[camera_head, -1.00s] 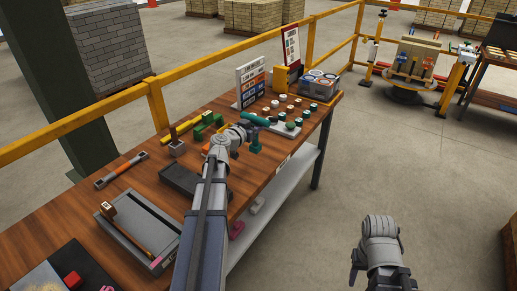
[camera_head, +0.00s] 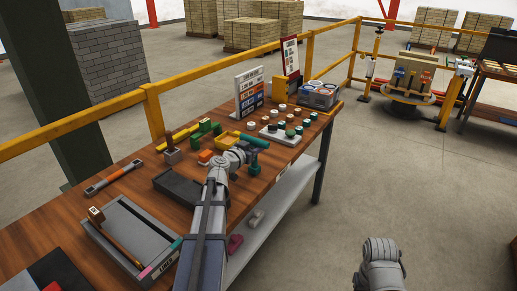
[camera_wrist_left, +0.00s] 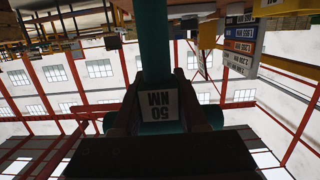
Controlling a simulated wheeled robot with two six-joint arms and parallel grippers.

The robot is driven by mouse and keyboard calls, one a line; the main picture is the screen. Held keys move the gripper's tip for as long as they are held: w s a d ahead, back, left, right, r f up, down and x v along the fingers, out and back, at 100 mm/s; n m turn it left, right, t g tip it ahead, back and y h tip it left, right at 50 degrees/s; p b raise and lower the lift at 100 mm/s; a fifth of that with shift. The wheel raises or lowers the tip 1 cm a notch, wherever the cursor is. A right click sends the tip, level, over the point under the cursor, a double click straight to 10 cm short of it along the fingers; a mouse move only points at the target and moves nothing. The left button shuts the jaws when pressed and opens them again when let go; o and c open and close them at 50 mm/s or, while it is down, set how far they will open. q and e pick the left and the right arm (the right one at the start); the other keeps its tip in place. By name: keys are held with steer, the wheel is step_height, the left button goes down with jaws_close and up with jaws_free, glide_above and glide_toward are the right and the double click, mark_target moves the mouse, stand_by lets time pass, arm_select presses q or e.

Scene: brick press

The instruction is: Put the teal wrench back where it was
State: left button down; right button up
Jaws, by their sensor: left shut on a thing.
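My left gripper (camera_head: 246,156) is shut on the teal wrench (camera_head: 254,141) above the right edge of the wooden workbench. In the left wrist view, the teal wrench (camera_wrist_left: 155,45) lies between the two fingers, with a white label reading "50 NM" facing the camera. A label board (camera_head: 250,97) with several coloured rows stands at the back of the bench; part of it shows in the left wrist view (camera_wrist_left: 240,45). My right arm shows at the lower right, away from the bench.
A yellow bin (camera_head: 228,139), green blocks (camera_head: 205,130) and a black tray (camera_head: 180,184) lie near the left arm. A grey tray (camera_head: 110,250) is at front. A yellow rail (camera_head: 90,118) runs behind.

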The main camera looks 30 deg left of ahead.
arm_select(q)
steer(key=shift+c, duration=2.2)
jaws_free()
steer(key=shift+f, duration=0.1)
steer(key=shift+f, duration=0.1)
steer(key=s+r, duration=0.1)
steer(key=s, duration=0.6)
steer(key=shift+s+a+r+p, duration=0.15)
steer(key=shift+s+a+p, duration=0.15)
steer(key=shift+s+p, duration=0.05)
